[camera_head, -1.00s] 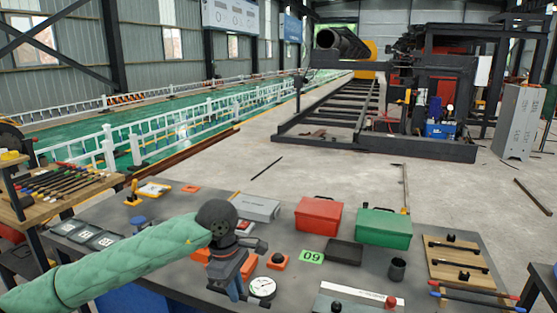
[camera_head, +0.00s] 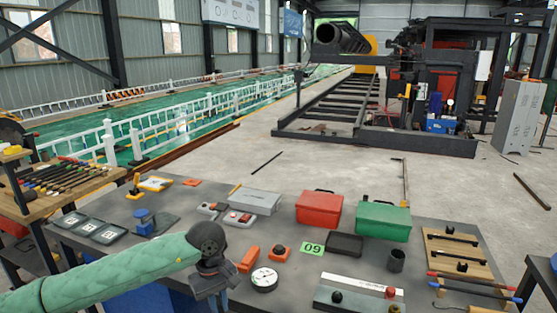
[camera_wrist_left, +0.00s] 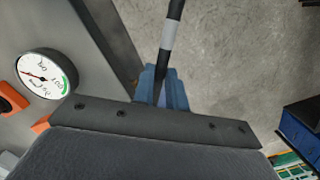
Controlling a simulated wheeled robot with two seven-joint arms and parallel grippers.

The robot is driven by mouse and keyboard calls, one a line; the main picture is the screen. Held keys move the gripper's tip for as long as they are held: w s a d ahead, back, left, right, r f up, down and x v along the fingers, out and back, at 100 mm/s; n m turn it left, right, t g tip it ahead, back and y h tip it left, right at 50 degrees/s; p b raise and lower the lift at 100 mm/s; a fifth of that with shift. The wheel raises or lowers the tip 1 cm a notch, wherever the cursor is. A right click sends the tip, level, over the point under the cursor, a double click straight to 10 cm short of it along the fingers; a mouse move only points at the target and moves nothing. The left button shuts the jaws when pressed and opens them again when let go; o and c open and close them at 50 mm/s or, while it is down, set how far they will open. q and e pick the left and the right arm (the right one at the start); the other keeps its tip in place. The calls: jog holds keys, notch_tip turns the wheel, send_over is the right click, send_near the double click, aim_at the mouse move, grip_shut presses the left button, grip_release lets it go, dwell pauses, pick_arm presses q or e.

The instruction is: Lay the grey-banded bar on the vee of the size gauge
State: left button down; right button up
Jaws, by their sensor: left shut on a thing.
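My left gripper (camera_head: 213,296) is low over the front edge of the grey table, with its fingertips partly cut off by the head view. In the left wrist view its blue fingers (camera_wrist_left: 165,90) are shut on a dark bar with a pale grey band (camera_wrist_left: 169,36). The bar stretches away from the fingers past the table edge, over the floor; I cannot make it out in the head view. A round white dial (camera_head: 265,279) lies right of the gripper and also shows in the wrist view (camera_wrist_left: 46,76). I cannot clearly identify the gauge's vee. My right gripper is out of view.
Orange blocks (camera_head: 249,259) lie beside the dial. Red (camera_head: 319,208) and green (camera_head: 384,220) boxes, a black tray (camera_head: 344,245) and a dark cup (camera_head: 396,261) stand further right. A blue stand (camera_head: 143,223) is at left. A rack of coloured bars (camera_head: 60,177) is far left.

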pick_arm(q)
jog(key=s+a+f+m, duration=0.1)
jog(key=a+f+m, duration=0.4)
jog(key=f+m, duration=0.2)
jog(key=shift+a+g+y, duration=0.3)
jog(key=shift+y, duration=0.1)
